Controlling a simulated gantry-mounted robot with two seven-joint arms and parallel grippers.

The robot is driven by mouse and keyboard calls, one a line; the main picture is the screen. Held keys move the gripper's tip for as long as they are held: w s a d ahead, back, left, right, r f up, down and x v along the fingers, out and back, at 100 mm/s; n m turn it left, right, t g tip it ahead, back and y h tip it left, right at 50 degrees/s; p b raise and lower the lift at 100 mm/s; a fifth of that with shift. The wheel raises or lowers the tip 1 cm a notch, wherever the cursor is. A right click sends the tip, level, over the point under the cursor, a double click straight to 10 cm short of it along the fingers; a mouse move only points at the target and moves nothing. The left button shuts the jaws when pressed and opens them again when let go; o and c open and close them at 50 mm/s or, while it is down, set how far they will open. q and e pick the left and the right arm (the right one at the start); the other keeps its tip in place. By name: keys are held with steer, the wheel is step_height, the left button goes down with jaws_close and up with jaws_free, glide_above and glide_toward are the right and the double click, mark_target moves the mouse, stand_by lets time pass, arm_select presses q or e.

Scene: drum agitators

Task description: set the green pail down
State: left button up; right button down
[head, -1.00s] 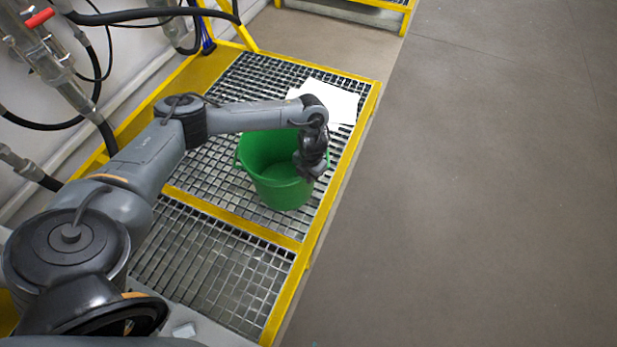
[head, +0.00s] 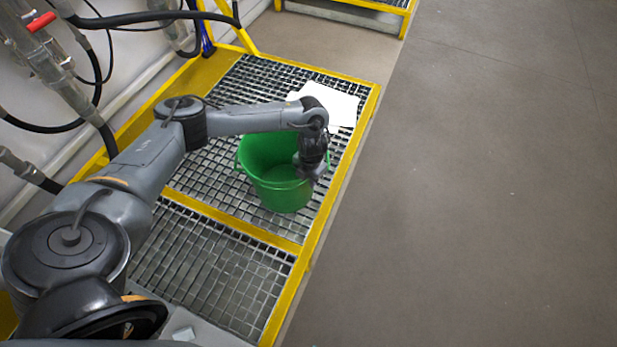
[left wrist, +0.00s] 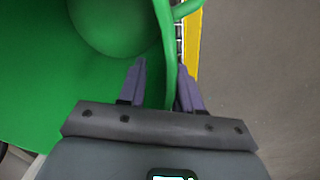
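The green pail (head: 280,190) is in the middle of the head view, over the metal grating, mouth up. Its base looks at grating level, but I cannot tell for sure that it touches. My left gripper (head: 311,172) is at the pail's right rim. In the left wrist view the pail (left wrist: 40,80) fills the left side. The two fingers of my left gripper (left wrist: 161,80) are apart, one inside the rim and one outside. A gap shows between the inner finger and the rim. The gripper and forearm hide part of the pail's rim. My right gripper is not in view.
The grating platform (head: 215,260) has yellow edges, with bare floor (head: 480,200) to its right. A white sheet (head: 335,103) lies behind the pail. Hoses and pipes (head: 60,75) run along the wall at left. The near grating section is clear.

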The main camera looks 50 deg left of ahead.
arm_select(q)
step_height(320, 180, up, 11)
steer(key=p, duration=0.7)
steer(key=d+f+n+t+h, duration=0.2)
steer(key=d+f+t+h, duration=0.15)
steer(key=d, duration=1.65)
steer(key=s+d+r+n+t+h, duration=0.1)
steer(key=s+d+r+n, duration=0.1)
steer(key=d+n, duration=0.35)
steer(key=s+d+r+n+t+h, duration=0.1)
steer(key=d+r+n+t, duration=0.1)
steer(key=d, duration=0.6)
steer(key=s+a+r+n+g+y, duration=0.2)
steer(key=s+a+r+n+y, duration=0.1)
steer(key=s+a+n, duration=1.2)
steer(key=s+n+y, duration=0.1)
steer(key=n, duration=0.6)
steer(key=shift+a+g, duration=0.3)
steer(key=shift+g, duration=0.05)
